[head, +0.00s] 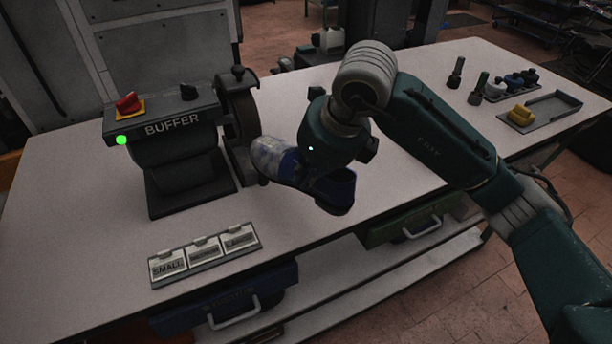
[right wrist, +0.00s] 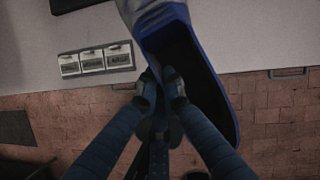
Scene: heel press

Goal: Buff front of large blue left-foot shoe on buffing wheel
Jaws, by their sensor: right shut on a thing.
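The blue shoe (head: 338,190) has a whitish, scuffed-looking front and is held sideways over the table, toe to the left. My right gripper (head: 312,168) is shut on it near the middle. In the right wrist view the fingers (right wrist: 161,88) pinch one side wall of the shoe (right wrist: 207,62), beside its dark opening. The buffing wheel (head: 240,112) sits on the right side of the buffer (head: 182,152). The toe is close to the wheel's right edge; I cannot tell whether they touch. My left gripper is not in view.
The buffer has a red switch (head: 130,103) and a lit green light (head: 122,140). A size label plate (head: 205,254) lies at the table's front. Small bottles (head: 475,88) and a grey tray (head: 560,102) with a yellow piece (head: 521,114) are at the back right.

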